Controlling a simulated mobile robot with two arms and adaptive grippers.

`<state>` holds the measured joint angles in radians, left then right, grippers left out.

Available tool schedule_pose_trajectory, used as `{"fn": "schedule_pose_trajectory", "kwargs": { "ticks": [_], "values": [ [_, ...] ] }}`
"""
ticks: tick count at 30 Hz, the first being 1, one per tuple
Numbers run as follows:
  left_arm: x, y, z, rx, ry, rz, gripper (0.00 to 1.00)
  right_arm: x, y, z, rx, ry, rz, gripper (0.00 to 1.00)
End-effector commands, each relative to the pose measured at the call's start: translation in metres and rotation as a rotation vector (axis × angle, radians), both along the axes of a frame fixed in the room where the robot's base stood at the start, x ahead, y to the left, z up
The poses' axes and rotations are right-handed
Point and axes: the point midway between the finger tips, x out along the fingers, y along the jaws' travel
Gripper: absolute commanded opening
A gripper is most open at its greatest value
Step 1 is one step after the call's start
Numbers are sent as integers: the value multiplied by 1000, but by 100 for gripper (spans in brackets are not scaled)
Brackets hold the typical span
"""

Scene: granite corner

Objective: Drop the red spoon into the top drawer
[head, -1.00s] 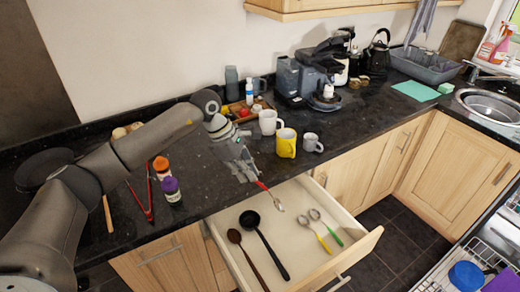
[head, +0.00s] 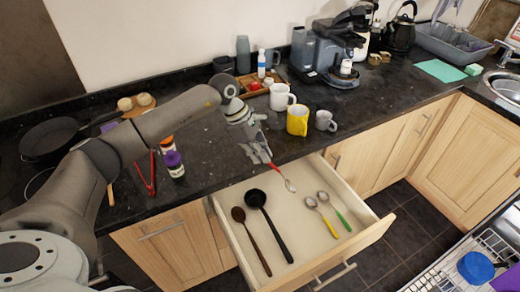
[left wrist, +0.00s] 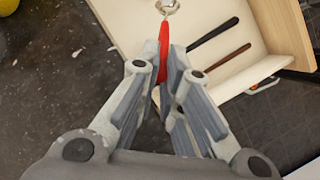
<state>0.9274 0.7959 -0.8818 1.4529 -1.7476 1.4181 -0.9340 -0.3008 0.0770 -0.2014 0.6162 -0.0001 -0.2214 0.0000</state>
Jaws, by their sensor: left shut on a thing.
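The red spoon (head: 289,184) has a red handle and a metal bowl. My left gripper (head: 262,158) is shut on its handle and holds it over the back of the open top drawer (head: 376,230), near the counter's front edge. In the left wrist view, the red handle (left wrist: 163,52) sits between the fingertips of my left gripper (left wrist: 167,75), with the drawer (left wrist: 128,22) beyond. A black ladle (head: 270,226), a brown wooden spoon (head: 252,240), a yellow-handled spoon (head: 322,217) and a green-handled spoon (head: 337,211) lie in the drawer. My right gripper is not in view.
On the counter behind the drawer stand a yellow mug (head: 297,120), a white mug (head: 281,96) and a grey mug (head: 325,121). A purple-capped jar (head: 174,164) and red tongs (head: 147,178) are at the left. An open dishwasher rack (head: 455,262) is at the lower right.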

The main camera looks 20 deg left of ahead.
Motion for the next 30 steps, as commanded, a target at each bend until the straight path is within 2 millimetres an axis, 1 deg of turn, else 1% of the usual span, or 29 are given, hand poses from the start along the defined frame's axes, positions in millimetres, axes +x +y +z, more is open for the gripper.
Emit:
{"fn": "schedule_pose_trajectory", "kwargs": {
  "ticks": [1,3,6,7,12,17,23,26,30],
  "values": [
    [0,0,0,-1,-1,0,0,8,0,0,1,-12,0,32],
    [0,0,0,-1,-1,0,0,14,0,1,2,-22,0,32],
    [0,0,0,-1,-1,-1,0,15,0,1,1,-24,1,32],
    [0,0,0,-1,-1,-1,10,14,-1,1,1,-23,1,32],
    [0,0,0,0,0,-1,32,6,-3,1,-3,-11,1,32],
    [0,0,0,0,0,-1,33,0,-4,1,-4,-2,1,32],
    [0,1,3,0,-1,-1,33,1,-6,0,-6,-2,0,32],
    [-1,5,13,0,-2,0,33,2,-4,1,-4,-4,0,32],
    [-3,15,38,1,-5,1,33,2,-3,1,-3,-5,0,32]
  ]
}}
